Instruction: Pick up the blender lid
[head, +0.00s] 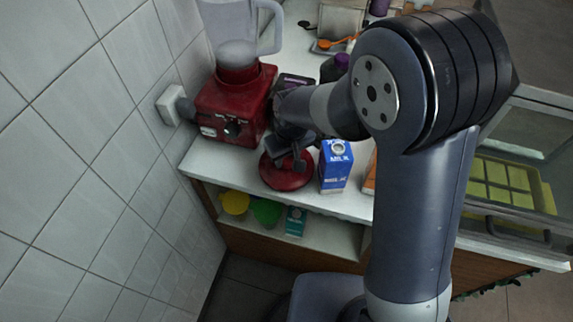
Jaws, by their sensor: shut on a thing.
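The blender lid (286,180) is a dark red disc at the front edge of the white counter, between the blender and a blue milk carton. My gripper (288,159) reaches down over the lid from above and is shut on it. The fingers cover the lid's upper middle. I cannot tell whether the lid rests on the counter or is slightly raised. The blender (232,105) has a red base and a clear jug with a handle, and it stands at the back left by the wall.
The milk carton (335,166) stands close to the lid's right. A wall socket (171,104) with a plug is left of the blender. A shelf below the counter (205,162) holds a yellow item (235,203), a green item (266,212) and a teal box (295,221). My arm hides much of the right side.

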